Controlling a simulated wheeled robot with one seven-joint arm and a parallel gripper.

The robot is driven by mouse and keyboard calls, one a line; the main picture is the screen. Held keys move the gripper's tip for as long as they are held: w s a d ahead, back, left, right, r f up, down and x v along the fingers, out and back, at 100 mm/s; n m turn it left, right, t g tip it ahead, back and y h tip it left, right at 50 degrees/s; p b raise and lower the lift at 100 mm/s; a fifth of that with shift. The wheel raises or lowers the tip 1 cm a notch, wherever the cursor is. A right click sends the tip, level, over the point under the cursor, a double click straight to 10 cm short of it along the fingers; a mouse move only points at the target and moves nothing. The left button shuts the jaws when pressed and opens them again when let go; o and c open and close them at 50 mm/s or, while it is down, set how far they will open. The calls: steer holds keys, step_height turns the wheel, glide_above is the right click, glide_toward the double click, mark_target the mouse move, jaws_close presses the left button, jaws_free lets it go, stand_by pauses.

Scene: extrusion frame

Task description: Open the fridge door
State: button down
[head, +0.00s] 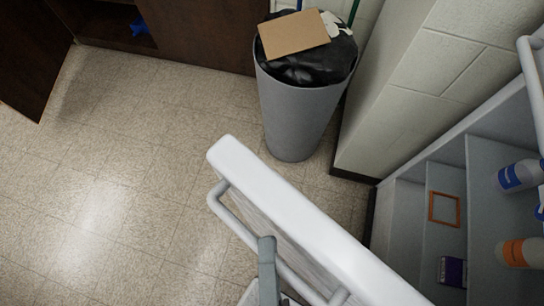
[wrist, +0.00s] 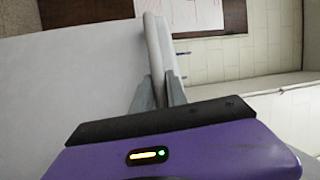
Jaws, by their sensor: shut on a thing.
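The white fridge door (head: 300,215) stands swung open, away from the fridge body (head: 455,150), and the shelves inside are exposed. A light grey bar handle (head: 238,226) runs along the door's outer face. My gripper (head: 267,262) is at this handle, partway along its length. In the wrist view my gripper (wrist: 159,88) has its two grey fingers shut on the handle (wrist: 158,45), with the white door face (wrist: 75,85) to its left. The lower end of the door is cut off by the head view's bottom edge.
Inside the fridge are bottles (head: 517,176), an orange-capped container (head: 520,252) and a purple box (head: 452,271). A grey trash bin (head: 293,110) with cardboard (head: 293,34) on top stands beyond the door, near a wall corner. Tiled floor (head: 110,190) to the left is clear.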

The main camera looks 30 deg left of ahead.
steer(key=c, duration=1.3)
jaws_free()
steer(key=b+v, duration=0.2)
steer(key=v, duration=0.5)
steer(key=shift+s+d+f, duration=0.1)
steer(key=shift+s+d, duration=0.1)
steer(key=shift+s, duration=0.1)
